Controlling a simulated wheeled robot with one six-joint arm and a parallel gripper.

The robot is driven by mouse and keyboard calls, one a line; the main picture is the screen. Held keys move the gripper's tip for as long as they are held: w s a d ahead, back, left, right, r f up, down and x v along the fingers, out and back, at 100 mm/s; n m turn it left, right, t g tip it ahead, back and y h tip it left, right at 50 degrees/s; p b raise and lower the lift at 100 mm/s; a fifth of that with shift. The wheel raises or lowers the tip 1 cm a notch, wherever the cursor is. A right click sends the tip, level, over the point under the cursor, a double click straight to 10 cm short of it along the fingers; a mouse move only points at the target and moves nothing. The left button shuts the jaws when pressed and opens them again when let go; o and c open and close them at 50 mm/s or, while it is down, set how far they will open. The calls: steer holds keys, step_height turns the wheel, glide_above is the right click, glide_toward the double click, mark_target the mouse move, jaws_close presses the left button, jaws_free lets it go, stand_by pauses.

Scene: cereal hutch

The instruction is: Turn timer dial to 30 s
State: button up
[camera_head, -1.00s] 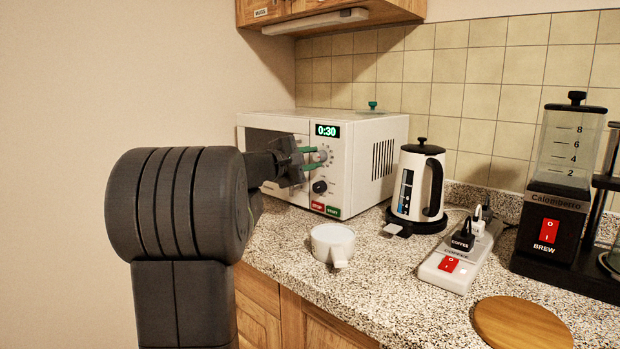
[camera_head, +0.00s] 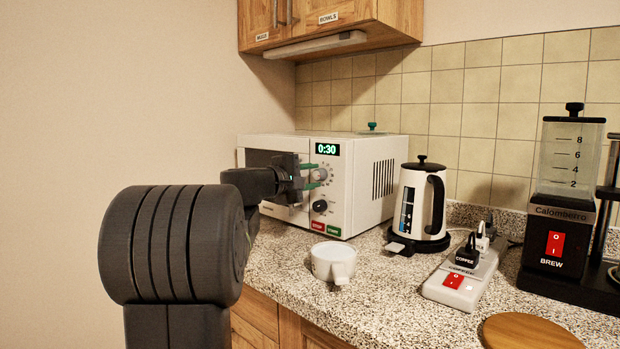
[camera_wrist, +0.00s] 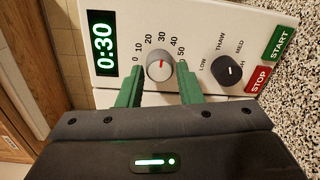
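The white microwave (camera_head: 362,205) stands at the back left of the counter. Its green display (camera_head: 327,149) reads 0:30, and it also shows in the wrist view (camera_wrist: 104,45). My gripper (camera_wrist: 159,72) is open, with one green finger on each side of the dial. A gap shows between each finger and the dial, and nothing is held. In the head view my gripper (camera_head: 311,177) is at the microwave's panel, partly covering the dial.
Below the timer dial are a black power knob (camera_wrist: 229,70), a red STOP button (camera_wrist: 258,79) and a green START button (camera_wrist: 280,43). A white cup (camera_head: 333,262), a kettle (camera_head: 411,207), a power strip (camera_head: 455,288) and a coffee maker (camera_head: 560,225) stand on the counter to the right.

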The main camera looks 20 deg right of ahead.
steer(key=shift+o, duration=1.3)
steer(key=p+v, duration=0.1)
steer(key=v, duration=1.2)
steer(key=shift+s+a, duration=0.2)
steer(key=shift+a, duration=0.15)
steer(key=shift+d, duration=0.1)
steer(key=b+x, duration=0.1)
steer(key=x, duration=1.2)
steer(key=shift+w+d, duration=0.25)
steer(key=shift+d, duration=0.05)
